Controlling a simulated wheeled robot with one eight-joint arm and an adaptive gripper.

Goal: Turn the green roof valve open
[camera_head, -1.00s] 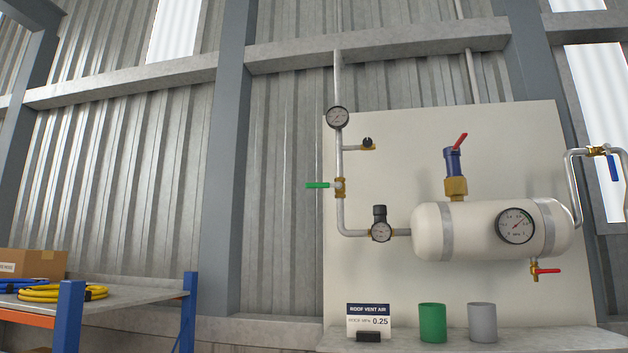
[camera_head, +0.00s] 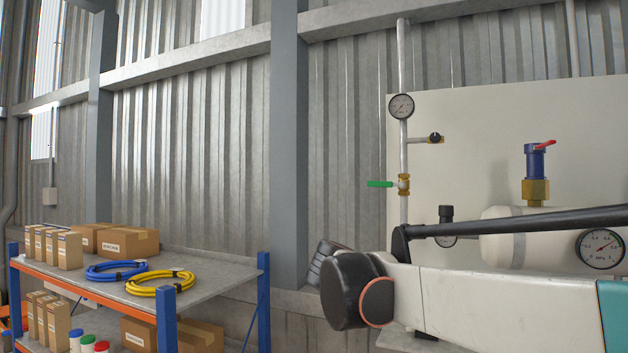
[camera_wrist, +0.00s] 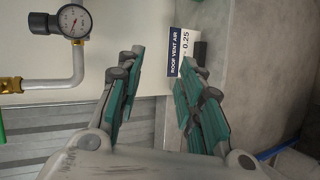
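The green roof valve handle (camera_head: 380,184) points left, level, from a brass valve body (camera_head: 403,184) on the upright pipe in the head view. The pipe runs up and down, so the handle lies across it. In the wrist view a sliver of the green handle (camera_wrist: 2,132) shows at the left edge, beside the brass body (camera_wrist: 10,85). My gripper (camera_wrist: 160,62) is open in the wrist view, with nothing between its green-padded fingers. It is apart from the valve, which lies to its left there. In the head view my arm hides the lower pipe, and I cannot make out the fingers.
A sign (camera_wrist: 180,52) reading ROOF VENT AIR 0.25 stands beyond the fingers. A regulator gauge (camera_wrist: 74,20) is at the upper left. The white tank (camera_head: 500,235) is partly behind my arm. A shelf (camera_head: 215,270) with boxes and hoses stands left.

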